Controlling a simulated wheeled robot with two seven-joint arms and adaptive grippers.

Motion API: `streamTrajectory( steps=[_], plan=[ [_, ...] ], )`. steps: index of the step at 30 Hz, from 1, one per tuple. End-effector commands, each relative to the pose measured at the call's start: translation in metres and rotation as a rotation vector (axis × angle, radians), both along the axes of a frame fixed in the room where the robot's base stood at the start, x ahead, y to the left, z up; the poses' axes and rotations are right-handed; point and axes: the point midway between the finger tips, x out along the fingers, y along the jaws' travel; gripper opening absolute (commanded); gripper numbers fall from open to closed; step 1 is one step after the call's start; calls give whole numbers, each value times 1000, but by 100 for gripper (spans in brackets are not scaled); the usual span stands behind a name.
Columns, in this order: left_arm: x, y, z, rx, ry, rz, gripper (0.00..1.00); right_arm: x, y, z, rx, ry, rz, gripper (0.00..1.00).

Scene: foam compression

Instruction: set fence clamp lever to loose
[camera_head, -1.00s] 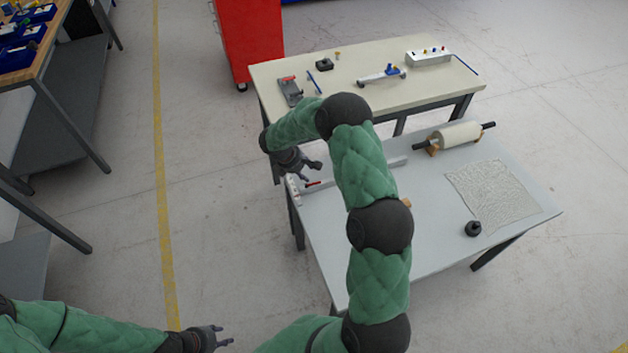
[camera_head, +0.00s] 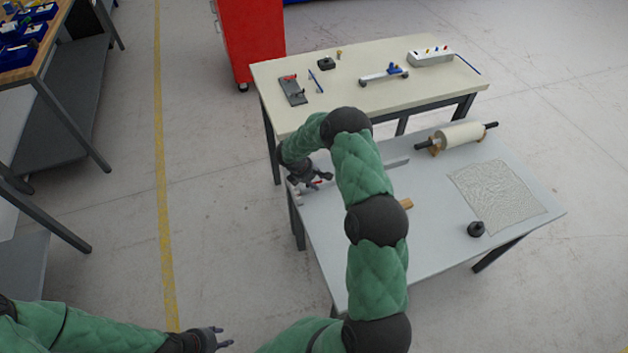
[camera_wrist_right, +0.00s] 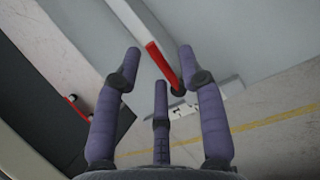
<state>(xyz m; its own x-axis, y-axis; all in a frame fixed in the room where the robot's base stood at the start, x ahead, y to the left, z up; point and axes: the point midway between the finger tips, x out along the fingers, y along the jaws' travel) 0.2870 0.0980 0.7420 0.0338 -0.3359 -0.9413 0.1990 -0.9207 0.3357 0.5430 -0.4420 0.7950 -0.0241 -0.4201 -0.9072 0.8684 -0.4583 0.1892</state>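The red fence clamp lever (camera_wrist_right: 163,66) shows in the right wrist view, slanting across the space between my finger ends. It pivots on a dark knob beside a white slotted strip (camera_wrist_right: 188,108). In the head view only a bit of red (camera_head: 317,182) shows by my right gripper (camera_head: 325,178). The pale fence (camera_head: 397,163) runs across the near table, partly hidden by my right arm. My right gripper is open, its fingers (camera_wrist_right: 159,54) spread on both sides of the lever; contact cannot be told. My left gripper (camera_head: 222,336) is open and empty, away from the table at lower left.
The near grey table (camera_head: 335,235) holds a roller (camera_head: 458,137), a textured sheet (camera_head: 497,189), a black knob-like piece (camera_head: 475,229) and a small wooden block (camera_head: 406,203). The cream table (camera_head: 350,85) behind carries tools. The near table's front middle is clear.

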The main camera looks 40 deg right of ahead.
Motion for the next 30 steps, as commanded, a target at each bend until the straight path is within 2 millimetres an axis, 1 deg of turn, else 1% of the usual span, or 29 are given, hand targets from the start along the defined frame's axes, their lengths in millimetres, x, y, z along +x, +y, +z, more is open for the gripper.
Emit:
streamTrajectory(
  steps=[1,2,3,4,11,16,21,29,30],
  plan=[
    [0,0,0,0,0,0,40,0,0,0,0,0,0,26],
    [0,0,0,0,0,0,40,0,0,0,0,0,0,18],
    [0,0,0,0,0,0,40,0,0,0,0,0,0,7],
    [0,0,0,0,0,0,40,0,0,0,0,0,0,0],
    [0,0,-1,0,0,0,40,0,0,0,0,-1,15,0],
    [0,0,-11,0,0,0,40,3,-2,-1,0,-2,142,0],
    [0,0,-14,0,0,0,40,5,-2,0,0,0,236,0],
    [0,0,-13,0,0,0,40,5,-2,0,1,0,245,0],
    [0,0,-13,0,0,0,40,5,-2,0,1,0,245,19]
  ],
)
